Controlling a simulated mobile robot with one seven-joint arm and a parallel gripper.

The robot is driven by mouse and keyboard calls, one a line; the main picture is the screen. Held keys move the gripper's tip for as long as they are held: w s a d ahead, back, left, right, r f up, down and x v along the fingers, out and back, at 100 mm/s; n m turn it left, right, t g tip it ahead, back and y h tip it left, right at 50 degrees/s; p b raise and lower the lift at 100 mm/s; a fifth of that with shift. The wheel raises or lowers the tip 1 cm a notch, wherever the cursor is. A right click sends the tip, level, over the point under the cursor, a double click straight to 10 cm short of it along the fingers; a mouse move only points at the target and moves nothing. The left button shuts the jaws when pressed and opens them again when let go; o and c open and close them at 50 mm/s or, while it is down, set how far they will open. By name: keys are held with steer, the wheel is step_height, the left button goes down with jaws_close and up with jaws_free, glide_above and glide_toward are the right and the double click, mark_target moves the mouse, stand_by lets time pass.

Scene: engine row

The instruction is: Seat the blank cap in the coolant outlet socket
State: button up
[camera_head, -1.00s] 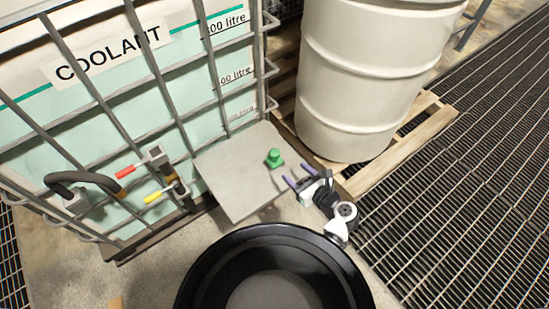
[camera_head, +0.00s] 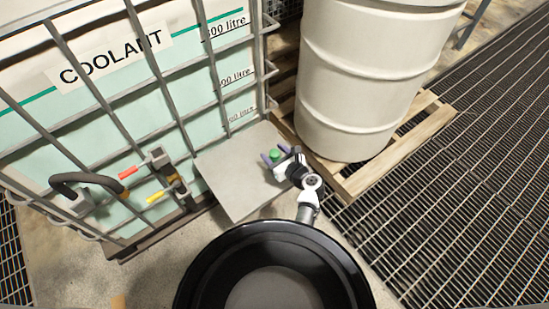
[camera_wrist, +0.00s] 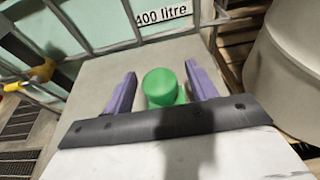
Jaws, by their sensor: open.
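The green blank cap (camera_head: 274,154) stands on a grey plate (camera_head: 228,183) in front of the coolant tank. It also shows in the wrist view (camera_wrist: 160,86), with a round top and a wider base partly hidden by my gripper. My gripper (camera_head: 275,155) is open, with one purple finger on each side of the cap. In the wrist view the fingers (camera_wrist: 161,82) stand apart from the cap, with a gap on both sides. The coolant outlet socket is not clearly identifiable; valve fittings with a red handle (camera_head: 128,172) and a yellow handle (camera_head: 162,193) are on the tank's front.
The caged coolant tank (camera_head: 118,95) stands at the left, with a black hose (camera_head: 82,179) low on its front. A large pale drum (camera_head: 362,80) on a wooden pallet (camera_head: 392,153) is close on the right. Open grating (camera_head: 460,190) lies beyond.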

steer(key=c, duration=1.1)
steer(key=shift+r, duration=0.1)
